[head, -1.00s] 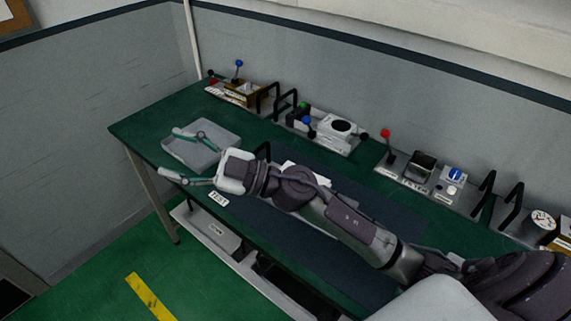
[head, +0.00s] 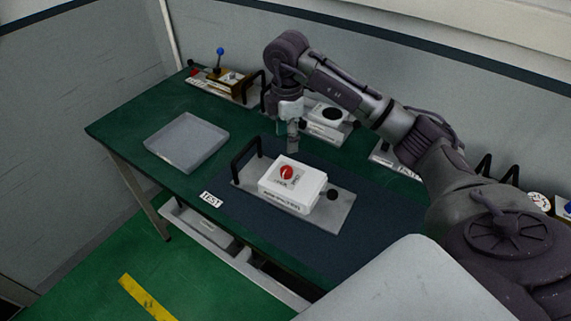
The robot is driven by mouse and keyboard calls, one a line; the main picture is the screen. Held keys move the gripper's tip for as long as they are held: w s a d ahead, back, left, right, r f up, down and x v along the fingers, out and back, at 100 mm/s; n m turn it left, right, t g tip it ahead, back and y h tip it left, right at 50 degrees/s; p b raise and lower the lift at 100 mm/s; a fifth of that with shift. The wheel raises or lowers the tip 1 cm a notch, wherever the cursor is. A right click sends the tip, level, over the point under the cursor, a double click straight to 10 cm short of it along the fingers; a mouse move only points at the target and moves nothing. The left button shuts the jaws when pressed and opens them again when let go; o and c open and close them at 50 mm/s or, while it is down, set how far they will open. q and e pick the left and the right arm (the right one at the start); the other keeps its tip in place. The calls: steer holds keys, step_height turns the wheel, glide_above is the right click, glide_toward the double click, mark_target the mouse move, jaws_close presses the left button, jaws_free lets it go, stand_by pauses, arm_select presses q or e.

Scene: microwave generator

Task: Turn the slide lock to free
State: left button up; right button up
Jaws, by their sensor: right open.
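A white box (head: 289,196) with a red rotary knob (head: 286,172) on top sits on a grey base plate (head: 332,218) in the middle of the bench. The knob carries a pale pointer mark; the small lettering beside it is too small to read, so its setting is unclear. My right gripper (head: 292,149) points down, open, just behind the white box in the picture and apart from the knob. Its fingers appear edge-on. My left gripper is not in view.
A grey tray (head: 187,142) lies to the left. Other devices line the back.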

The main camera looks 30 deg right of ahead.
mark_target(286, 169)
step_height(286, 169, down, 10)
steer(key=p, duration=0.2)
steer(key=shift+p, duration=0.35)
steer(key=shift+f, duration=0.75)
jaws_close()
